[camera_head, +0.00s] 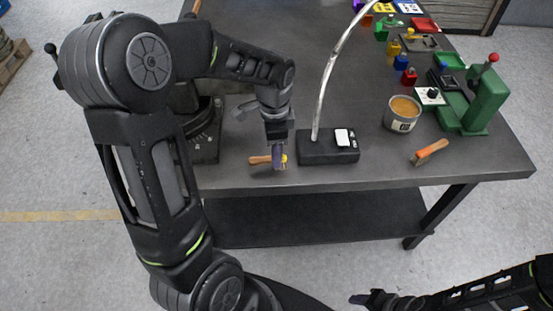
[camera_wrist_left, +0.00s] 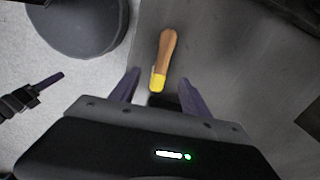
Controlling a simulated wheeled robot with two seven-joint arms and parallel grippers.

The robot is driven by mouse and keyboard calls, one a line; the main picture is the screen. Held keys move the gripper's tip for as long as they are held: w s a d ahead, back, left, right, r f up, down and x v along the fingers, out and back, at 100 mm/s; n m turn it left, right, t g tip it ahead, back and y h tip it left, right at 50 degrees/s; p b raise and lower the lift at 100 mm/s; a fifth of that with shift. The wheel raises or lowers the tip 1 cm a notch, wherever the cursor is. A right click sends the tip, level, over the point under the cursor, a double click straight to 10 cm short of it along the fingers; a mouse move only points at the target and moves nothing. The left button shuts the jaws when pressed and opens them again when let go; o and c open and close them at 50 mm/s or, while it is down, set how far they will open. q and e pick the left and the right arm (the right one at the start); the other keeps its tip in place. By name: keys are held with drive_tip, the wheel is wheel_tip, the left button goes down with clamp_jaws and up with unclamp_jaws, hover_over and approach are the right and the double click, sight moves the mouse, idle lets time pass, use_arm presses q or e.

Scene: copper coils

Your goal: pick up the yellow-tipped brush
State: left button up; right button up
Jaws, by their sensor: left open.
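The yellow-tipped brush (camera_wrist_left: 165,55) has a wooden handle and a yellow band. In the left wrist view it lies on the grey table, with its yellow end toward my gripper and its dark end partly hidden between the fingers. In the head view the brush (camera_head: 259,160) lies near the table's front edge, partly covered by my gripper. My left gripper (camera_wrist_left: 157,93) is open, with its two purple fingers apart on either side of the brush's dark end. In the head view my left gripper (camera_head: 278,160) is over the brush. My right arm shows at the lower right.
A black box (camera_head: 328,148) with a curved metal tube stands just right of the brush. An orange-handled brush (camera_head: 430,152) and a tin can (camera_head: 402,114) are further right. A green press (camera_head: 483,100) and several coloured blocks stand beyond. The table's front edge is close.

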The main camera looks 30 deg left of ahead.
sight(268, 163)
use_arm(q)
wheel_tip(268, 163, down, 4)
drive_tip(key=shift+d+f, duration=0.1)
drive_tip(key=shift+f, duration=0.05)
idle(0.6)
clamp_jaws()
idle(0.4)
